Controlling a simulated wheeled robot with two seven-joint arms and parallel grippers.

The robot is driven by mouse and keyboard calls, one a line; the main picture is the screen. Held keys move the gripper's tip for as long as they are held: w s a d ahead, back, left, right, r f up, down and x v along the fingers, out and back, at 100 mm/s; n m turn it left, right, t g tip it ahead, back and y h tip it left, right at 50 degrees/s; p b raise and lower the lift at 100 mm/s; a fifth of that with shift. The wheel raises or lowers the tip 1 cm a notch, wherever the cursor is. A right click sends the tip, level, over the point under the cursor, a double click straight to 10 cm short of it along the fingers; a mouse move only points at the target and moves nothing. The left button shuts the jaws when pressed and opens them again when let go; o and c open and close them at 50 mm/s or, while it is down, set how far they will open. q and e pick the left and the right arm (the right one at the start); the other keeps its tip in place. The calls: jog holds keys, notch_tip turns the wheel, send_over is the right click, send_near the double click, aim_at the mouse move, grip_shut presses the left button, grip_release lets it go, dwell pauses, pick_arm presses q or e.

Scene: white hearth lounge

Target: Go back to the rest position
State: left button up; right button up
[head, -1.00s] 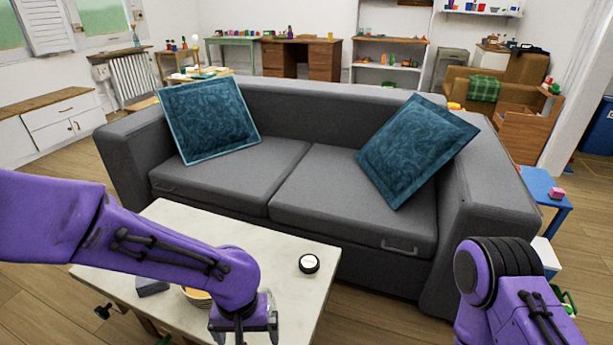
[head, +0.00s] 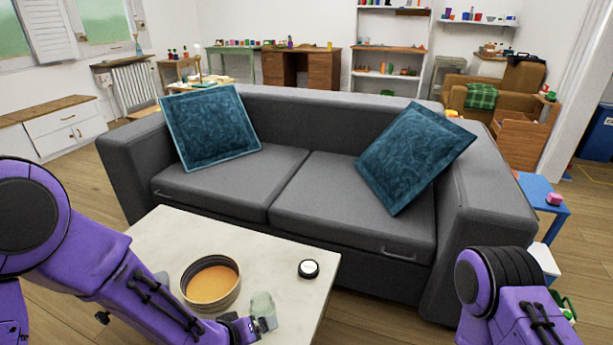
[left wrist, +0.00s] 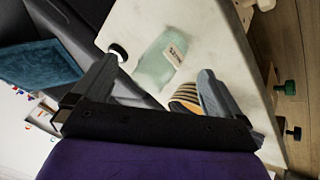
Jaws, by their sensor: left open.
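My left arm comes in low from the left over the pale table (head: 170,235). My left gripper (head: 258,322) is at the table's near side; it also shows in the left wrist view (left wrist: 158,75), with its fingers spread apart.
A round tin (head: 232,298) with orange contents sits beside my left forearm. A black-and-white round object (head: 308,268) lies on the table's right part. A grey sofa (head: 230,185) with two blue cushions stands just behind the table. A blue side table (head: 540,190) is at right.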

pick_arm(q)
jog(key=s+a+f+n+y, duration=0.3)
jog(key=s+a+f+y, duration=0.2)
jog(key=s+a+f, duration=0.75)
jog(key=s+a+f+g+y, duration=0.25)
jog(key=s+a, duration=0.35)
jog(key=s, duration=0.4)
notch_tip(320, 180, up, 16)
jog(key=s+g+p, duration=0.1)
jog(key=p, duration=1.5)
jog(key=shift+d+h+p, duration=0.3)
jog(key=shift+d+h, duration=0.05)
jog(key=shift+h, duration=0.1)
